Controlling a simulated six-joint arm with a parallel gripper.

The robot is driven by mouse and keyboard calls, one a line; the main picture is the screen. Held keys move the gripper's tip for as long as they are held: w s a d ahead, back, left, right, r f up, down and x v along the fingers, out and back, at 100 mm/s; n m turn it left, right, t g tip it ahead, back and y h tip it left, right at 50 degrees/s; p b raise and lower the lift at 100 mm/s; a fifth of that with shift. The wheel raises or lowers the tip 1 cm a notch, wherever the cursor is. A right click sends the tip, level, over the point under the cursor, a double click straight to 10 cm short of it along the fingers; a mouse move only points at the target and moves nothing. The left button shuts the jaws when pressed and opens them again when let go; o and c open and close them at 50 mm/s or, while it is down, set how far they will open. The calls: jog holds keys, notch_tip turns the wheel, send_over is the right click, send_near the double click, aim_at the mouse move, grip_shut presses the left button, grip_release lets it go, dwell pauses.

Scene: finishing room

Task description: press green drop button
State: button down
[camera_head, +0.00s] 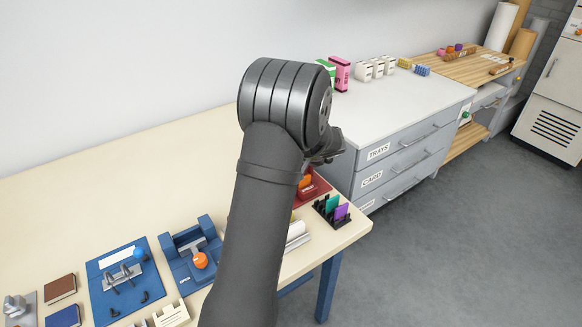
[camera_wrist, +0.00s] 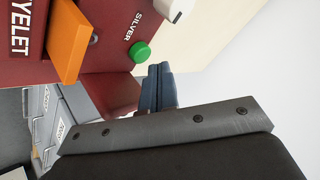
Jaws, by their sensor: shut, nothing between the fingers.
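The green button (camera_wrist: 139,52) is a round knob on a red machine (camera_wrist: 110,55), beside the word SILVER in the wrist view. An orange tab (camera_wrist: 70,40) and the word EYELET are to its left. In the wrist view my gripper (camera_wrist: 158,68) is shut and empty, its dark blue-grey fingertips just right of and below the button; I cannot tell whether they touch. In the head view the red machine (camera_head: 318,188) is partly behind my arm, and the button on it is hidden. My gripper's wrist end shows above it, with the fingertips not clear.
Blue fixtures (camera_head: 178,243) and a black rack with coloured cards (camera_head: 320,208) stand on the cream table (camera_head: 130,160). A grey drawer cabinet (camera_head: 385,120) stands beyond, with boxes on top. A white part (camera_wrist: 176,9) lies near the button. The table's back left is clear.

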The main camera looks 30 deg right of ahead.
jog(key=shift+r, duration=0.15)
jog(key=shift+r, duration=2.4)
jog(key=shift+f, duration=0.1)
notch_tip(320, 180, up, 4)
